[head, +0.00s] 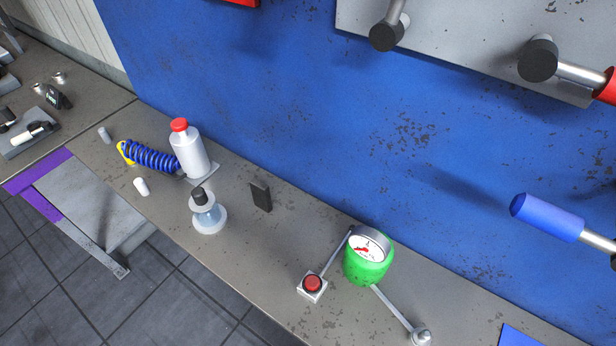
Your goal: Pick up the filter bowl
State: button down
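What looks like the filter bowl (208,216) stands upright on the grey bench, left of the picture's middle. It is a small clear, bluish cup on a round white base with a black top. It stands in front of a white bottle with a red cap and apart from it. I cannot tell for certain from its shape that it is the filter bowl. My gripper does not show in the head view.
The white bottle (189,152), a coiled blue hose (152,156) and a small black block (261,197) stand nearby. A green gauge (366,262) and a red button (312,284) sit to the right. A blue wall (300,120) rises behind. The bench's front edge is close.

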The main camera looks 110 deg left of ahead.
aim_at(203, 205)
jog(key=u, duration=4.3)
jog(key=j, duration=0.2)
jog(key=i+j, duration=0.15)
jog(key=i+j+z, duration=0.15)
jog(key=j+z, duration=0.25)
jog(key=j, duration=0.35)
jog(key=j+z, duration=0.45)
jog(key=j, duration=0.3)
jog(key=z, duration=1.4)
